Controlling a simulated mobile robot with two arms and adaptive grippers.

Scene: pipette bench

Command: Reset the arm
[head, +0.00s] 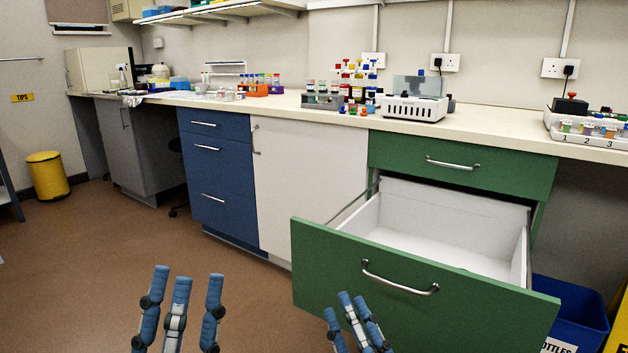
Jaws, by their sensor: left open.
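My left gripper (187,279) is at the bottom left of the head view, over the brown floor. Its blue fingers are spread, with nothing between them. My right gripper (346,303) shows at the bottom middle, in front of the left part of the open drawer's green front (415,300). Its fingers lie close together in the picture, and I cannot tell how far open they are. I see nothing held in it. I cannot tell whether it touches the drawer front. Both wrists are cut off by the bottom edge.
The white-lined lower drawer (440,235) is pulled far out; its inside looks empty. A blue bin (570,310) stands to its right. The bench top (290,105) carries racks and a white device (413,108). A yellow bin (47,176) stands far left. The floor (90,265) at left is clear.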

